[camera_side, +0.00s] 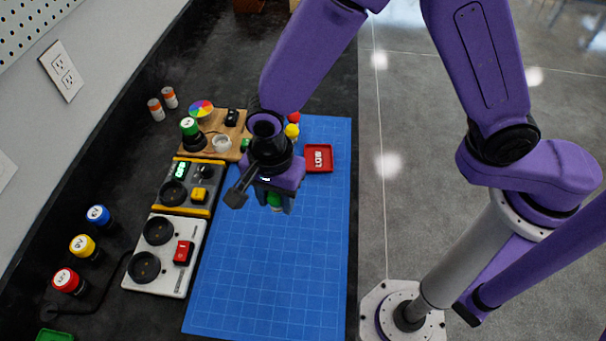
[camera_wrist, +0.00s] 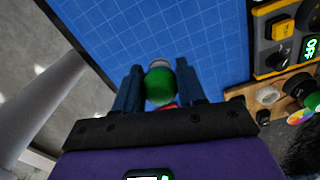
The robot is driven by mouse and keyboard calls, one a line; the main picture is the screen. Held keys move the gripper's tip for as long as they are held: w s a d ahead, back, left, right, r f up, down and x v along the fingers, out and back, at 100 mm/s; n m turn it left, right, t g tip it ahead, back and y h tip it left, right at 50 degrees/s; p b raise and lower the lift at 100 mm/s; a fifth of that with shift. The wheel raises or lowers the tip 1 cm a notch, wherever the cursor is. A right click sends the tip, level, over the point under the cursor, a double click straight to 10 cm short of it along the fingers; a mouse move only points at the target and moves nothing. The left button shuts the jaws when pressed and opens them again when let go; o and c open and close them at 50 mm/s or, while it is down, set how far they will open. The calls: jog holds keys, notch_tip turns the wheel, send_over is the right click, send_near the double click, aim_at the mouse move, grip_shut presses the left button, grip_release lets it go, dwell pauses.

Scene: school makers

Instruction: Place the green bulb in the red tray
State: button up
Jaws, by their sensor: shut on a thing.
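My gripper (camera_side: 272,196) is shut on the green bulb (camera_side: 274,201) above the blue mat. In the wrist view the green bulb (camera_wrist: 158,87) sits between the two fingers of my gripper (camera_wrist: 160,72), with a grey end toward the fingertips. The red tray (camera_side: 319,146) lies on the far right part of the mat, right of and beyond my gripper, with white lettering inside. A sliver of red, probably the tray, shows behind the bulb in the wrist view. My wrist hides part of the board and mat.
A wooden board (camera_side: 213,125) with a colour wheel stands far left, with red and yellow bulbs (camera_side: 292,131) at its right. A yellow-black device (camera_side: 185,205) and white socket panel (camera_side: 160,282) line the mat's left. The blue mat (camera_side: 270,290) is clear in front.

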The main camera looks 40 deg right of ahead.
jog(key=s+d+r+m, duration=0.15)
jog(key=d+m, duration=0.45)
jog(key=d, duration=0.6)
jog(key=s+d+r+m, duration=0.15)
jog(key=d+m, duration=0.35)
jog(key=d, duration=0.7)
send_over(317, 159)
jog(key=f, duration=0.9)
jog(key=shift+s+d, duration=0.1)
jog(key=shift+s, duration=0.2)
jog(key=shift+w+f, duration=0.1)
jog(key=shift+f, duration=0.15)
jog(key=shift+w+f, duration=0.2)
jog(key=shift+f, duration=1.5)
jog(key=shift+f, duration=0.15)
